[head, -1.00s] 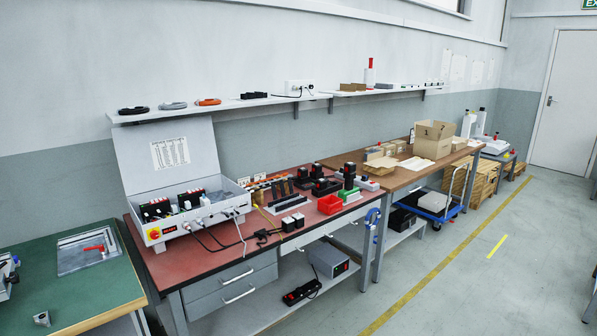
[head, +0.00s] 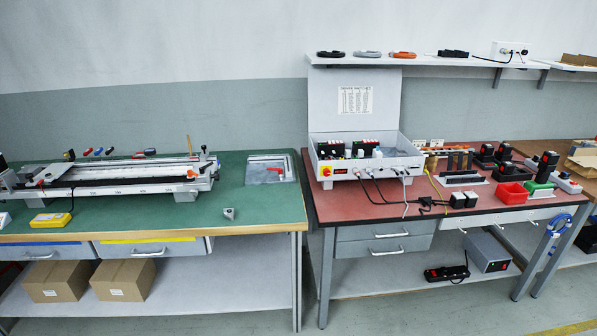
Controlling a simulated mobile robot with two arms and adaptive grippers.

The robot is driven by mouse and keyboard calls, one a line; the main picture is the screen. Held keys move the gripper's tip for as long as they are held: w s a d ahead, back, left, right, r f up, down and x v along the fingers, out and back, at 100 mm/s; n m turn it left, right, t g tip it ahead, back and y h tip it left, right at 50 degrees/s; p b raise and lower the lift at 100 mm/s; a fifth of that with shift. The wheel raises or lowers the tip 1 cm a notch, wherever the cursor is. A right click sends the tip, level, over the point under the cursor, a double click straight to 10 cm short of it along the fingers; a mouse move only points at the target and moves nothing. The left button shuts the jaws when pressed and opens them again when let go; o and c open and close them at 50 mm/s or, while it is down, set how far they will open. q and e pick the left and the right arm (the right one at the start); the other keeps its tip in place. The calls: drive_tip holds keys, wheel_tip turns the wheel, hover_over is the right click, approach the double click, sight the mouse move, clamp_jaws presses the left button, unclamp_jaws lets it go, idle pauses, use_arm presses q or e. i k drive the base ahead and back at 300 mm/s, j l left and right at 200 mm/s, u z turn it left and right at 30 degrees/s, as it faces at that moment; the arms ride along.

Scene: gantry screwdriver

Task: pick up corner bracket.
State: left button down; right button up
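A small grey metal piece that looks like the corner bracket (head: 229,213) lies on the green-topped workbench (head: 262,205), near its front edge and right of the middle. It stands apart from other items, with bare green surface around it. Neither of my grippers is in the head view.
A long gantry rail (head: 110,180) lies along the left of the green bench. A yellow device (head: 51,220) sits at the front left. A metal plate with a red handle (head: 271,169) is at the back right. A red-topped bench (head: 340,206) with an open control box (head: 365,165) stands to the right.

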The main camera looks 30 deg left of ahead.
sight(229, 214)
drive_tip(key=u, duration=1.55)
